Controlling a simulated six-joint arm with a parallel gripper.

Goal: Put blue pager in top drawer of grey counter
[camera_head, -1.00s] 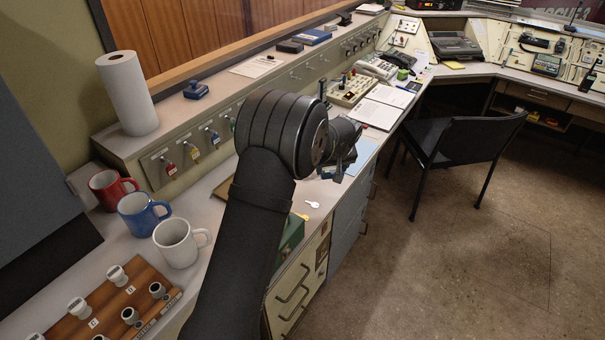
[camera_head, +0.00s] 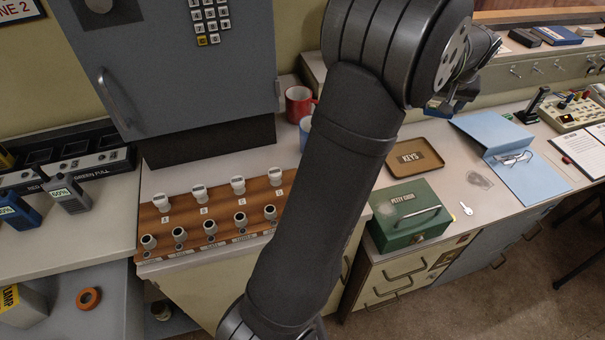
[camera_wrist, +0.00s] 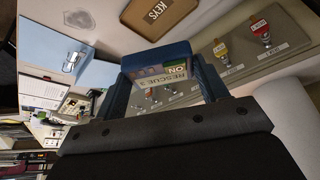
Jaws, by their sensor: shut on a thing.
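The blue pager (camera_wrist: 155,58) is between the two fingers of my gripper (camera_wrist: 162,84) in the wrist view, with its "RESCUE 3" label showing. In the head view a small blue part of the pager (camera_head: 436,110) shows at my gripper (camera_head: 442,106), which is shut on it above the counter (camera_head: 455,165). Most of the pager is hidden there. Below the counter top are cream drawers with metal handles; the top drawer (camera_head: 408,266) looks shut.
A green cash box (camera_head: 395,232) stands above the drawers. Behind it lies a brown key tray (camera_head: 422,153), also in the wrist view (camera_wrist: 160,12). A key (camera_head: 466,209) and a blue folder (camera_head: 500,150) lie to the right. A red mug (camera_head: 298,103) stands behind my arm.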

